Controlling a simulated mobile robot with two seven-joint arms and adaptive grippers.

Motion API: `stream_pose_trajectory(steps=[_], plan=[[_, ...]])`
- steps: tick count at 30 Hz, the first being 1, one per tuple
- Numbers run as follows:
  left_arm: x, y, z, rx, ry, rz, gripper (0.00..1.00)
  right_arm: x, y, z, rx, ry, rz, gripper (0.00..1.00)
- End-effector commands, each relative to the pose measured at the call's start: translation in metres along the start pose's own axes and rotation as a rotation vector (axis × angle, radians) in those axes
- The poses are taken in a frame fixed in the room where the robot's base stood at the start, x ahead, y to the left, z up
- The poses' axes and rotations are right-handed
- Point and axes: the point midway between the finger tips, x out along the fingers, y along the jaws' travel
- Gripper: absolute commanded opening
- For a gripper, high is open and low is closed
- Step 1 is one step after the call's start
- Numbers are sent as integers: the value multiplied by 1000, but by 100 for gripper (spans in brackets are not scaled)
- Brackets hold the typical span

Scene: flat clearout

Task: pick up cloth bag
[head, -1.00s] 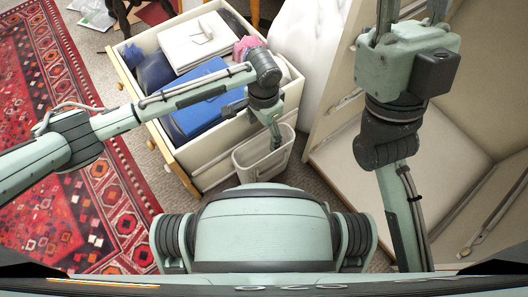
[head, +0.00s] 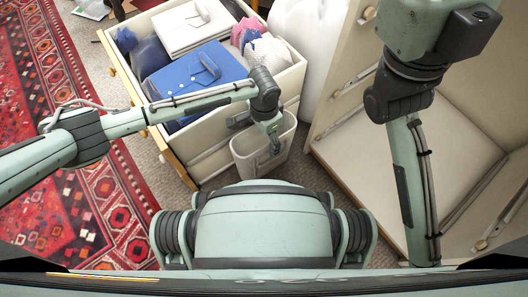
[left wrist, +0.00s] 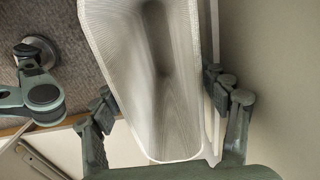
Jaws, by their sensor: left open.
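No thing in view can be named the cloth bag with certainty. My left gripper (head: 275,148) is at a small pale bin (head: 250,160) beside the drawer. In the left wrist view the open left fingers (left wrist: 165,105) stand on either side of the pale, ridged bin (left wrist: 122,65); contact cannot be told. The bin's inside looks empty.
A pale open cabinet (head: 440,135) stands at the right. A red patterned rug (head: 50,100) covers the left floor.

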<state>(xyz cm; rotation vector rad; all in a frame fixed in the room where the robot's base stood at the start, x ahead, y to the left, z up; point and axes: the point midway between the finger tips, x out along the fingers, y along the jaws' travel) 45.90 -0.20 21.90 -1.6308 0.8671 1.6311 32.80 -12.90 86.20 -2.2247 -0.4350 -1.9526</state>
Motion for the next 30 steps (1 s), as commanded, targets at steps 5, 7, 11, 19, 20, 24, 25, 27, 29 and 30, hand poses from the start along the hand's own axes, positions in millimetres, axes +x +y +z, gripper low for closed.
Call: stream_pose_trajectory(steps=[5, 7, 11, 19, 20, 24, 25, 27, 29, 30], plan=[[-1, 0, 0, 0, 0, 0, 66, 0, 0, 0, 0, 0, 0, 32], [-1, 0, 0, 0, 0, 0, 57, 0, 0, 0, 0, 0, 0, 32], [-1, 0, 0, 0, 0, 0, 41, 0, 0, 0, 0, 0, 0, 32], [-1, 0, 0, 0, 1, 0, 9, 0, 0, 0, -1, 0, 0, 32], [-1, 0, 0, 0, 1, 0, 9, 0, 0, 0, -1, 0, 0, 32], [-1, 0, 0, 0, 1, 0, 9, 0, 0, 0, 0, -2, 1, 32], [-2, 0, 0, 0, 1, 0, 9, 0, 0, 0, 1, -4, 2, 32], [-3, 0, 0, -1, 1, 0, 9, 0, 0, 0, 2, -7, 5, 32], [-5, -1, 0, -1, 1, 0, 9, 1, 0, 0, 3, -11, 9, 32], [-7, -1, 1, -2, 1, 0, 9, 1, 1, 0, 4, -14, 14, 32]])
